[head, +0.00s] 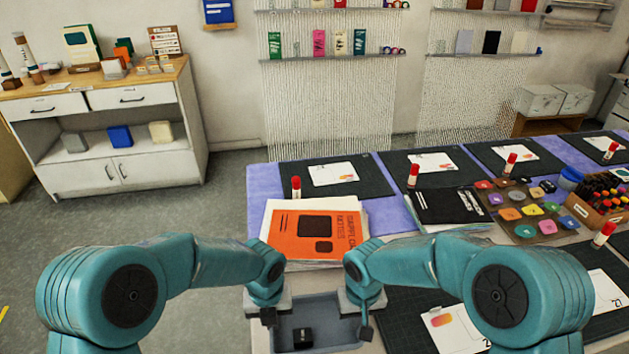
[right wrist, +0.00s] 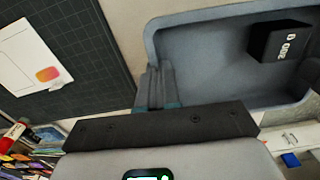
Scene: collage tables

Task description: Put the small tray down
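The small grey-blue tray (head: 320,298) is at the bottom middle of the head view, between my two grippers. A small black box (head: 303,338) lies in it. The right wrist view shows the tray's rim (right wrist: 190,20) and the box with white lettering (right wrist: 280,42). My left gripper (head: 268,316) is at the tray's left wall and looks shut on it. My right gripper (head: 366,325) is at the right wall; in its wrist view the fingers (right wrist: 157,88) close on the rim. The tray looks level. Any gap beneath it is hidden.
An orange-covered paper stack (head: 315,232) lies just behind the tray. A dark cutting mat (head: 405,310) with a white card is to its right.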

